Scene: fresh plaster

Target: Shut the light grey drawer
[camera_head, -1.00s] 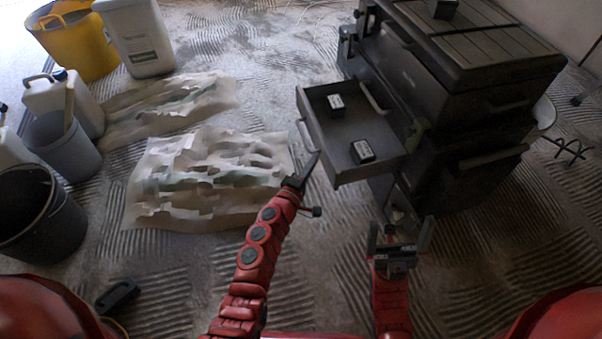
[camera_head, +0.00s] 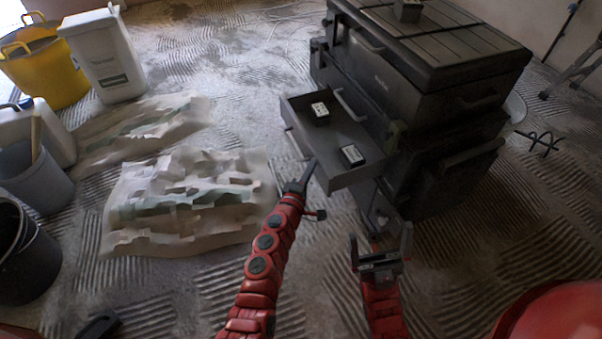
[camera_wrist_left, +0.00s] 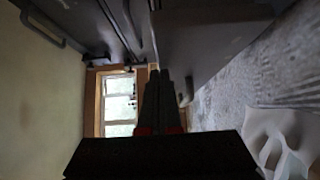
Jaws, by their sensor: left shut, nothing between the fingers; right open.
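The grey drawer (camera_head: 330,136) stands pulled out from the front of a dark tool chest (camera_head: 430,110). Two small dark boxes with pale labels, one (camera_head: 320,111) and another (camera_head: 351,155), lie in it. My left gripper (camera_head: 312,164) is shut and empty. In the left wrist view the closed fingers (camera_wrist_left: 160,92) point along a grey panel (camera_wrist_left: 205,35). My right gripper (camera_head: 381,246) is open and empty, low in front of the chest.
A dark block (camera_head: 408,10) sits on the chest's lid. Torn paper sheets (camera_head: 185,200) lie on the ridged floor to the left. A yellow tub (camera_head: 45,70), a white container (camera_head: 103,55) and buckets stand further left. Floor between paper and drawer is clear.

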